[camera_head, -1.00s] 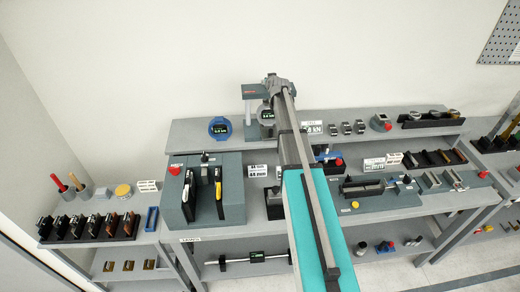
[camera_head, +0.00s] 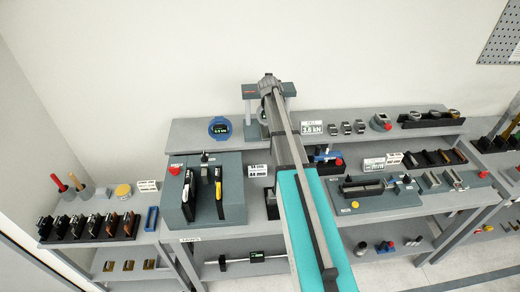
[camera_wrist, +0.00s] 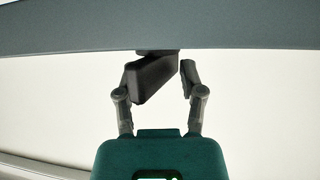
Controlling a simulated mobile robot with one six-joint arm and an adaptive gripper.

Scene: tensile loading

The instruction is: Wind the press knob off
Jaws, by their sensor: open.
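The press (camera_head: 249,92) stands on the back shelf, its dark crossbar reaching out on both sides of my arm. In the wrist view its grey beam (camera_wrist: 80,30) crosses the top. The dark press knob (camera_wrist: 153,78) hangs under that beam as a tilted block. My gripper (camera_wrist: 160,78) is open with one finger on each side of the knob. The left finger is very close to it; I cannot tell if they touch. A gap shows at the right finger. In the head view my arm hides the knob and the middle of the press.
A round blue gauge (camera_head: 219,127) stands left of the press, and a kN sign (camera_head: 312,128) stands to its right. A grey fixture with pliers-like tools (camera_head: 203,190) is on the front bench.

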